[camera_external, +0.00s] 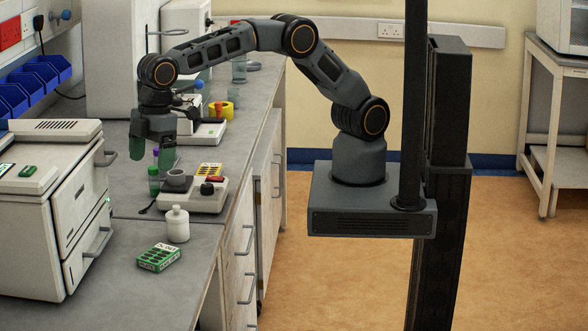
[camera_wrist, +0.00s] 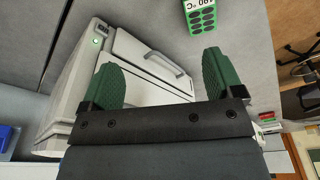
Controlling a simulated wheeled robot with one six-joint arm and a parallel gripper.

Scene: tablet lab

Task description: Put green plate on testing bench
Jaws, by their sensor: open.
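The green plate (camera_external: 160,257) is a small block with rows of dark wells and a white label. It lies flat on the near part of the grey counter, in front of a white bottle. It also shows in the wrist view (camera_wrist: 201,15), cut by the top edge. My gripper (camera_external: 152,163) hangs over the counter, farther back than the plate and clear of it. Its two green fingers are spread with nothing between them, as the wrist view also shows (camera_wrist: 160,80). I cannot tell for sure which surface is the testing bench; the grey counter (camera_external: 120,205) runs along the wall.
A white machine with handles (camera_external: 45,220) stands left of the plate. The white bottle (camera_external: 178,225) stands close behind the plate. Bare counter lies around the plate's front.

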